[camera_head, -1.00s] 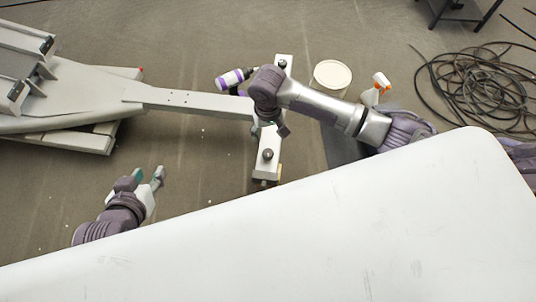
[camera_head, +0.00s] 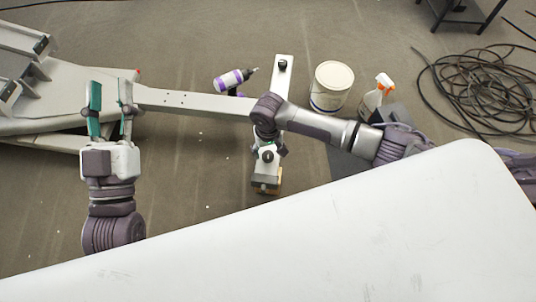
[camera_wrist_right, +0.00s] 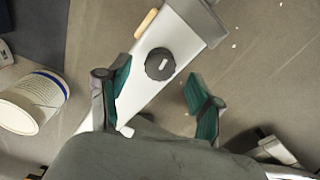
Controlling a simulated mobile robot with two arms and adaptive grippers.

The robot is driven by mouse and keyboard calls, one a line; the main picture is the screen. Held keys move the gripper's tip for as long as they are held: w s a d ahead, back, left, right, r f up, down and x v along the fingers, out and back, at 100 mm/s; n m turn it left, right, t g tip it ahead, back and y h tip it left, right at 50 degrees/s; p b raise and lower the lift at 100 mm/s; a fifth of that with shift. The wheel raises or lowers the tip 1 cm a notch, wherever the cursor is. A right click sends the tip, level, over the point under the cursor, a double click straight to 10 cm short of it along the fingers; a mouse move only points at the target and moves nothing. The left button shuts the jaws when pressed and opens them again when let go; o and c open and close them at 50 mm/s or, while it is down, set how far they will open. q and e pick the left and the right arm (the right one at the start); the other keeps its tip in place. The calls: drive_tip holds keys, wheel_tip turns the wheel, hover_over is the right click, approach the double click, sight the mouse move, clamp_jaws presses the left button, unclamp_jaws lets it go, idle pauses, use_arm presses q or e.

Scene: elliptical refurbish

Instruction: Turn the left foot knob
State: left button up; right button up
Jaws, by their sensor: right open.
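A pale crossbar (camera_head: 284,84) on the floor bears two dark knobs. The far knob (camera_head: 283,65) stands near its top end. The near knob (camera_head: 267,156) is near its lower end; the frames do not label which is left. My right gripper (camera_head: 268,146) is over the lower end of the crossbar. In the right wrist view, a round dark knob (camera_wrist_right: 160,63) with a pale mark shows beyond and between the open green-padded fingers (camera_wrist_right: 160,95), apart from both. My left gripper (camera_head: 109,90) is open, its fingers over the grey frame at left.
A long grey beam (camera_head: 190,101) joins the crossbar to the larger frame. A purple-banded bottle (camera_head: 233,79), a white bucket (camera_head: 331,86) and a spray bottle (camera_head: 372,100) stand nearby. A white panel (camera_head: 330,230) fills the foreground. Coiled cable (camera_head: 485,95) lies at right.

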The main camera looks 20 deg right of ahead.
sight(268, 156)
use_arm(q)
drive_tip(key=shift+s+a+r+t+h+b, duration=0.15)
drive_tip(key=shift+s+r+t+h, duration=0.1)
drive_tip(key=shift+s+r+t, duration=0.45)
drive_tip(key=shift+s+d+r+t+h+b, duration=0.1)
drive_tip(key=shift+s+r+t+h+b, duration=0.1)
drive_tip(key=shift+s+r+t, duration=0.4)
drive_tip(key=shift+s+a+r+t+h+b, duration=0.1)
drive_tip(key=shift+s+r+t+h, duration=0.3)
drive_tip(key=shift+r, duration=0.5)
use_arm(e)
drive_tip(key=shift+f, duration=1.3)
